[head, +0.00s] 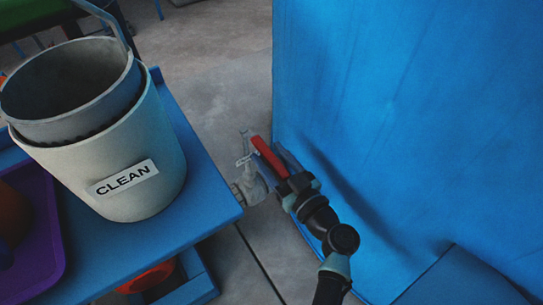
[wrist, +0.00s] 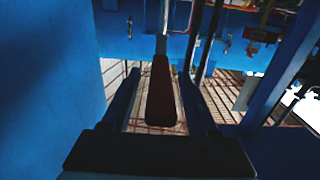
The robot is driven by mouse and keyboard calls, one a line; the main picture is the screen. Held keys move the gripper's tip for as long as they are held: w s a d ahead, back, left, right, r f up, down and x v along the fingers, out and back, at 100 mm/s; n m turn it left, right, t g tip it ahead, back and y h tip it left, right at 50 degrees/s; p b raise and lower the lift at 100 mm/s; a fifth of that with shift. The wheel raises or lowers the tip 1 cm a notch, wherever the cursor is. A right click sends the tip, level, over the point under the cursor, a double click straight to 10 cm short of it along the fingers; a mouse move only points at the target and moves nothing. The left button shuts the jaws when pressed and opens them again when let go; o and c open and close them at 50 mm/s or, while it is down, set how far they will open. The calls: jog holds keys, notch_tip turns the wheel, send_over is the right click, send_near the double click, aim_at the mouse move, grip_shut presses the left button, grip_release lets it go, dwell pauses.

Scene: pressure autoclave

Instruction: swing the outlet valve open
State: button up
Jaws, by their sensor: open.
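The outlet valve has a red lever handle (head: 267,156) on a pale valve body (head: 250,187), low beside the blue cabinet in the head view. A small white tag with unreadable print hangs by it. My gripper (head: 284,176) is at the near end of the red handle. In the wrist view the dark red handle (wrist: 161,95) lies lengthwise between the two fingers of my gripper (wrist: 160,78). The fingers are apart, with a gap on each side of the handle. The handle's near end is partly hidden by my gripper in the head view.
A large blue cabinet wall (head: 420,110) stands close on the right. A blue table (head: 205,205) on the left holds a white bucket labelled CLEAN (head: 150,150), a grey bucket inside it, and a purple tray (head: 35,240). Bare concrete floor (head: 215,60) shows between them.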

jog(key=shift+c, duration=0.2)
grip_shut()
dwell(1.2)
